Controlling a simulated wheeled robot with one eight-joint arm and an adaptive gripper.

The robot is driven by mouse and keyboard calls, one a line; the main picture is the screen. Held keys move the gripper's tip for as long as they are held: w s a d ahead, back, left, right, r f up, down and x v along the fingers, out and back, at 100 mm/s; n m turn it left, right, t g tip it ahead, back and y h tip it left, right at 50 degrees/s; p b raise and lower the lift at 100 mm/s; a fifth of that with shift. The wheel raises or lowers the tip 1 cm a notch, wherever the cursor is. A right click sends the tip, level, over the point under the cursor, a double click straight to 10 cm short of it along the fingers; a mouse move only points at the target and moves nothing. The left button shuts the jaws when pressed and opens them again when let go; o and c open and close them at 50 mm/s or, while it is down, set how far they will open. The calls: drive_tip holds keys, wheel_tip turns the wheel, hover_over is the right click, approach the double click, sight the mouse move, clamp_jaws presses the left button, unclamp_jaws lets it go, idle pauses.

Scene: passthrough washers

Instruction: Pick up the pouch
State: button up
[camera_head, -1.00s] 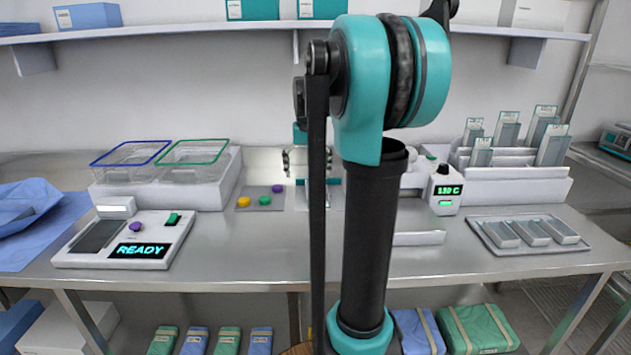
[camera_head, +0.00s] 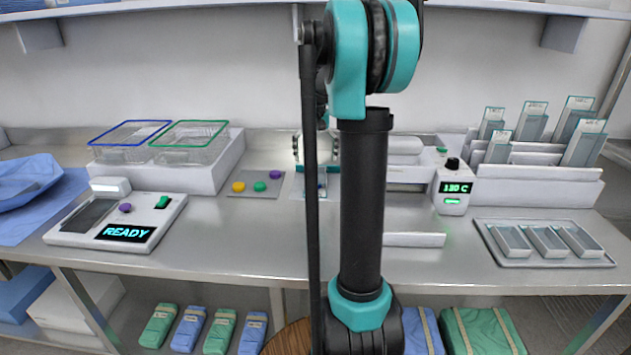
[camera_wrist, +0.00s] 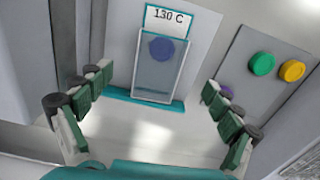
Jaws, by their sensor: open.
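The pouch (camera_wrist: 157,78) shows in the wrist view, with a clear window, a teal border and a white "130 C" label at its far end. A blue-purple disc (camera_wrist: 161,49) shows through its window. My gripper (camera_wrist: 150,128) is open, its green-padded fingers spread to the left and right on the near side of the pouch. The pouch lies ahead of the fingers, between their lines, and nothing is between the pads. In the head view my arm hides much of the gripper and most of the pouch area on the bench.
A grey mat (camera_head: 246,193) with yellow, green and purple discs lies left of the gripper. The sealer with a "130 C" display (camera_head: 455,188) stands to the right. Further out are a READY device (camera_head: 118,222), two wire-rimmed baskets (camera_head: 190,145) and a tray of packs (camera_head: 485,228).

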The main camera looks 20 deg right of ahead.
sight(315, 179)
drive_tip(key=shift+f, duration=3.85)
drive_tip(key=shift+c, duration=0.6)
drive_tip(key=c, duration=1.1)
drive_tip(key=shift+r, duration=0.1)
